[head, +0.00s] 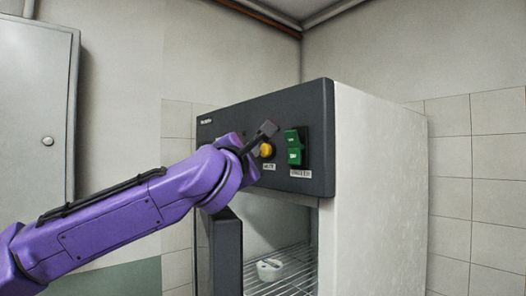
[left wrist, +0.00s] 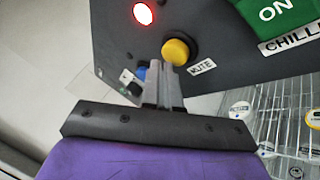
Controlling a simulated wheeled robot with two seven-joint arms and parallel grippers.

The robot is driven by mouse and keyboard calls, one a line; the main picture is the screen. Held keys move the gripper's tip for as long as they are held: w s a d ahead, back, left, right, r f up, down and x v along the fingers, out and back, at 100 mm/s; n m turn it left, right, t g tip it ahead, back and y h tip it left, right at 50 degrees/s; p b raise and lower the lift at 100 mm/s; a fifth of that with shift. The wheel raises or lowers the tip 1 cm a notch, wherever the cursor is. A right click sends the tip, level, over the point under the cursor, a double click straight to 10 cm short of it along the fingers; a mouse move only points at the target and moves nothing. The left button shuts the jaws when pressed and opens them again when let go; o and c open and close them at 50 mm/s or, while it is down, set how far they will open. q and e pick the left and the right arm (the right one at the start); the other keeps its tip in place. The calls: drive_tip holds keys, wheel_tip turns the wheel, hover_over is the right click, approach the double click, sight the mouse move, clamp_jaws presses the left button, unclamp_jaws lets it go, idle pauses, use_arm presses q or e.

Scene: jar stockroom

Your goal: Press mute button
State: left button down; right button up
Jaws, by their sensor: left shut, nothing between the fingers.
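The yellow mute button (head: 266,150) sits on the dark front panel (head: 222,124) of a cabinet, above a small white label (head: 268,167). In the left wrist view the yellow button (left wrist: 176,50) stands out from the panel, with its label (left wrist: 202,67) to the lower right. My left gripper (head: 259,147) is at the panel, just left of the button. In the left wrist view its shut, empty fingers (left wrist: 169,68) point at the button's lower edge. I cannot tell whether they touch it. My right gripper is not in view.
A green switch (head: 295,147) marked ON is right of the button. A lit red lamp (left wrist: 144,13) is on its other side. Below the panel, the dark door (head: 226,252) stands open on a wire shelf (head: 293,280) with white-lidded jars (head: 270,268).

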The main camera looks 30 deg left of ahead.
use_arm(q)
drive_tip(key=shift+w+d, duration=0.15)
drive_tip(key=shift+w, duration=0.3)
idle(0.6)
drive_tip(key=shift+s, duration=0.15)
drive_tip(key=shift+s+a, duration=0.35)
drive_tip(key=shift+s, duration=0.35)
drive_tip(key=shift+b, duration=0.3)
drive_tip(key=s, duration=0.1)
drive_tip(key=s+a+b, duration=0.1)
drive_tip(key=s, duration=0.1)
drive_tip(key=s+a, duration=0.1)
drive_tip(key=shift+s+b, duration=0.25)
drive_tip(key=shift+b, duration=0.1)
drive_tip(key=shift+d, duration=0.1)
idle(0.4)
